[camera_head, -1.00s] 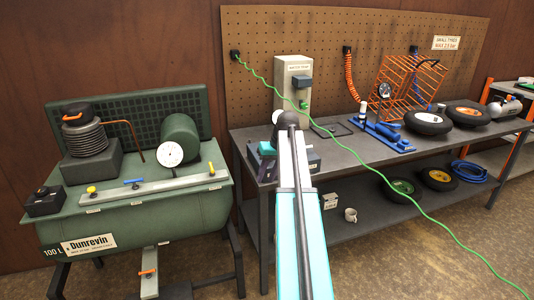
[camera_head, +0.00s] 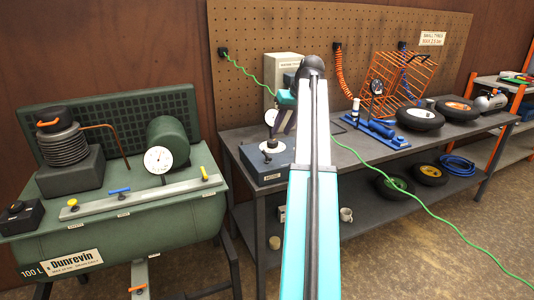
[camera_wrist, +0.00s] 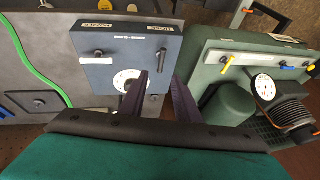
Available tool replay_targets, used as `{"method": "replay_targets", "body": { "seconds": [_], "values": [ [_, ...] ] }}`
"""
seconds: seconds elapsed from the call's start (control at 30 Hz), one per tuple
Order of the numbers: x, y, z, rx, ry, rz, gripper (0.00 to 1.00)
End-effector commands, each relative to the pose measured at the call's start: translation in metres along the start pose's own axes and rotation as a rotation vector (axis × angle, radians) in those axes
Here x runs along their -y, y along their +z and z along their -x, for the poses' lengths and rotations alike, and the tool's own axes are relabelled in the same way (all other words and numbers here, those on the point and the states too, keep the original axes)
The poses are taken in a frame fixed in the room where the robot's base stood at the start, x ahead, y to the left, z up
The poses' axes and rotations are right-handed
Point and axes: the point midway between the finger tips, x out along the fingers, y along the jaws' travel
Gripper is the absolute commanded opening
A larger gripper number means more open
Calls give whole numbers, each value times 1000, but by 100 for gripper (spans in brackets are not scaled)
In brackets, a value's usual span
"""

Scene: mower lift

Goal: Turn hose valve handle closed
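A blue-grey box (camera_head: 253,163) sits on the near left end of the bench. One handle (camera_wrist: 98,57) lies crosswise below the label reading NOZZLE. The hose valve handle (camera_wrist: 159,58) is below the HOSE label and stands roughly lengthwise, slightly tilted. My gripper (camera_wrist: 158,82) is open and empty, its dark fingers apart. The fingers appear over the dial side of the box, near the hose handle. In the head view my gripper (camera_head: 281,122) is above the box, partly behind my arm.
A green compressor tank (camera_head: 120,220) stands left of the bench (camera_head: 350,150). A green hose (camera_head: 400,190) crosses the bench and hangs down in front.

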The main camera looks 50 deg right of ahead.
Motion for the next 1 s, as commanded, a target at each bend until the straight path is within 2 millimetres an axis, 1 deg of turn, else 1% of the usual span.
{"method": "replay_targets", "body": {
  "seconds": [0.17, 0.37, 1.0],
  "values": [
    [4, -1, -6, 2, -2, 4, 30],
    [8, -1, -22, 3, -4, 8, 30],
    [9, -1, -111, 4, -4, 10, 30]
  ]
}}
